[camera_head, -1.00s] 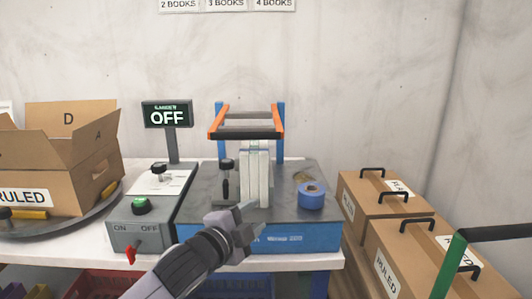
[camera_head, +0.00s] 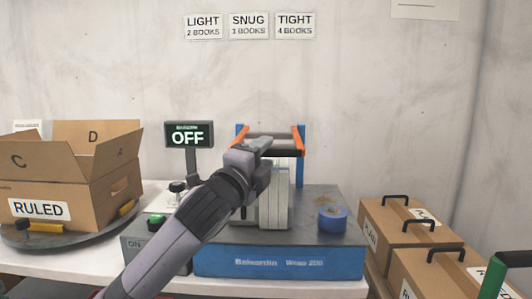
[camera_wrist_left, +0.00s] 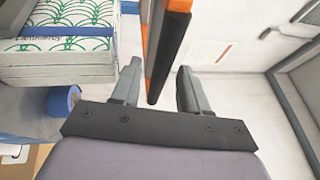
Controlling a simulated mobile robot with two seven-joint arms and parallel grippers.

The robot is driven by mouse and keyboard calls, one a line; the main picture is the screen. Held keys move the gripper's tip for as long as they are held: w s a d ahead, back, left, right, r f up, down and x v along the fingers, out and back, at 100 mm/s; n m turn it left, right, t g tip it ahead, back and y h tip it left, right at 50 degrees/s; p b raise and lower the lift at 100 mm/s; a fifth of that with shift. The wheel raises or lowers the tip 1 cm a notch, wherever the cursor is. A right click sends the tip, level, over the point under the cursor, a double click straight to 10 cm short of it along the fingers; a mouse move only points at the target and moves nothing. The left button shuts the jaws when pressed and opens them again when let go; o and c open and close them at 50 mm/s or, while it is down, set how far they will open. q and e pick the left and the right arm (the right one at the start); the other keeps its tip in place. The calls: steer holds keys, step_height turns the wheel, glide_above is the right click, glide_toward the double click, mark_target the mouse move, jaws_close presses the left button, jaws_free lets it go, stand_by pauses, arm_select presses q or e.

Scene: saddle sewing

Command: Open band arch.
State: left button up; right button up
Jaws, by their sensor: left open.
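The band arch (camera_head: 299,139) has orange side arms, blue posts and a dark crossbar, and stands over the blue banding machine (camera_head: 245,262). It is tilted forward, over a stack of books (camera_head: 279,205) standing on edge on the machine. My left gripper (camera_head: 262,146) is at the arch's front left, covering its left side in the head view. In the left wrist view, my open left gripper (camera_wrist_left: 158,78) has the arch's orange and black end (camera_wrist_left: 168,50) between its fingers. I cannot tell if they touch. My right gripper is not in view.
A control panel with a screen reading OFF (camera_head: 188,135) stands left of the machine. A blue tape roll (camera_head: 332,218) lies on its right. An open RULED carton (camera_head: 70,190) sits far left; closed cartons (camera_head: 395,228) with handles stand right.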

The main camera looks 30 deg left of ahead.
arm_select(q)
steer(key=shift+x, duration=0.8)
jaws_close()
